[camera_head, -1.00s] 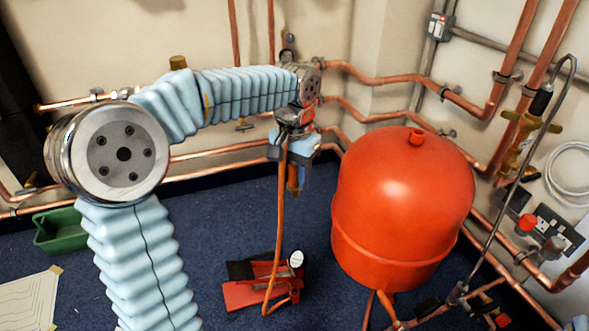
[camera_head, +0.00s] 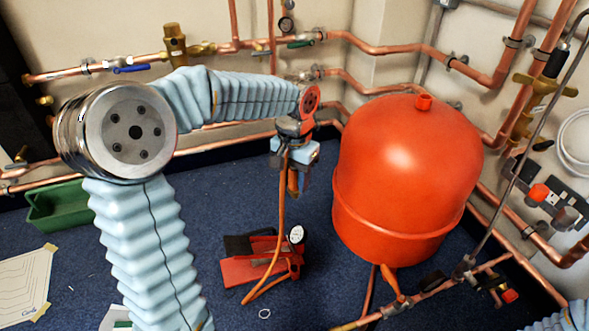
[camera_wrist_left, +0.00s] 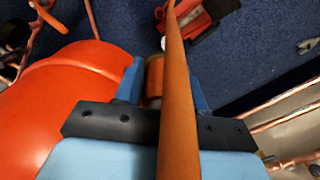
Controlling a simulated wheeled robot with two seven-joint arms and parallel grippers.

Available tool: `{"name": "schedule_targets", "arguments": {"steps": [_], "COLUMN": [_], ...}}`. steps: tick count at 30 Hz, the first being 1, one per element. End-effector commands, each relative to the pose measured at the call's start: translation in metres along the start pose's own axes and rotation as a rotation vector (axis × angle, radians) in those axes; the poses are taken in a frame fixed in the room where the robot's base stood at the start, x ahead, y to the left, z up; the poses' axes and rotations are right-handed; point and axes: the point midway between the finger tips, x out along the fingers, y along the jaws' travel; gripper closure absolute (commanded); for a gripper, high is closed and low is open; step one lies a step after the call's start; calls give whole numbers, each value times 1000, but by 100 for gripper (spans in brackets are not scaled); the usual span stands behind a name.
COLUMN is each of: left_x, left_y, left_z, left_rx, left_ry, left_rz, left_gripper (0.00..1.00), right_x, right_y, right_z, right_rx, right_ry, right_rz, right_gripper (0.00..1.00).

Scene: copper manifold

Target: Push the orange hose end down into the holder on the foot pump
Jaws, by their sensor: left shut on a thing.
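My left gripper (camera_head: 292,182) hangs in mid-air, pointing down, left of the red vessel. It is shut on the orange hose end (camera_head: 292,181), which shows as a short orange-brown piece (camera_wrist_left: 154,75) between the blue fingers in the wrist view. The orange hose (camera_head: 279,225) hangs from the gripper and loops down to the foot pump. The red foot pump (camera_head: 240,271) lies on the blue carpet below the gripper, with a dark pedal and a white gauge (camera_head: 296,234). It shows partly at the top of the wrist view (camera_wrist_left: 190,35). I cannot make out its holder. My right gripper is out of view.
The large red vessel (camera_head: 405,180) stands close to the right of the gripper. Copper pipes (camera_head: 400,48) run along the walls behind and at right. A green crate (camera_head: 55,213) and a paper sheet (camera_head: 22,285) lie at left. Carpet around the pump is mostly free.

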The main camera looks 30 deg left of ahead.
Motion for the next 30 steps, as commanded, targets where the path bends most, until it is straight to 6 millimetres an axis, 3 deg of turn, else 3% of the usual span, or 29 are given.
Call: {"name": "schedule_targets", "arguments": {"steps": [30], "left_x": [118], "left_y": [0], "left_z": [0], "left_rx": [-1], "left_ry": [-2], "left_rz": [0], "left_gripper": [94], "right_x": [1], "right_y": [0], "right_z": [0], "right_rx": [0], "right_ry": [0], "right_rz": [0], "right_gripper": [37]}}
